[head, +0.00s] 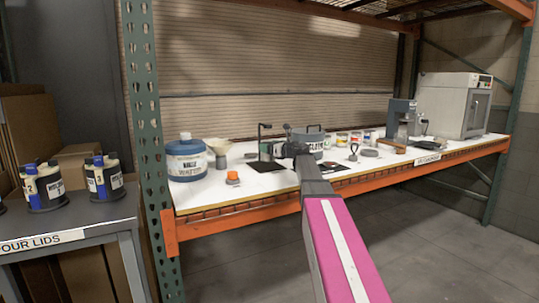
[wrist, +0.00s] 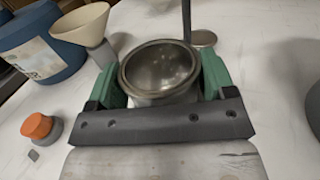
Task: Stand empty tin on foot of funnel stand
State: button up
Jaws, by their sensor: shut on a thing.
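My gripper (head: 299,146) is shut on an open, empty metal tin (wrist: 158,68), its green fingers on either side of it in the wrist view (wrist: 161,78). The tin's round mouth faces the camera and its inside looks bare. A thin black stand (head: 260,142) with a flat dark foot (head: 266,166) stands on the white shelf, left of my gripper in the head view. A dark post (wrist: 186,18) rises behind the tin in the wrist view. The foot is not clear there, and I cannot tell whether the tin touches anything below.
A cream funnel (head: 219,146) in a grey holder and a blue water tub (head: 187,160) stand at left. An orange-capped jar (head: 233,177) sits near the front edge. Several small jars, a grey machine (head: 400,117) and a white oven (head: 455,104) are at right.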

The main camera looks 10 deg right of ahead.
jog(key=shift+f, duration=1.5)
jog(key=shift+f, duration=0.15)
jog(key=o, duration=0.9)
jog(key=shift+s+d, duration=0.2)
jog(key=shift+s, duration=0.1)
jog(key=v, duration=1.1)
jog(key=shift+s+d, duration=0.1)
jog(key=shift+s, duration=0.05)
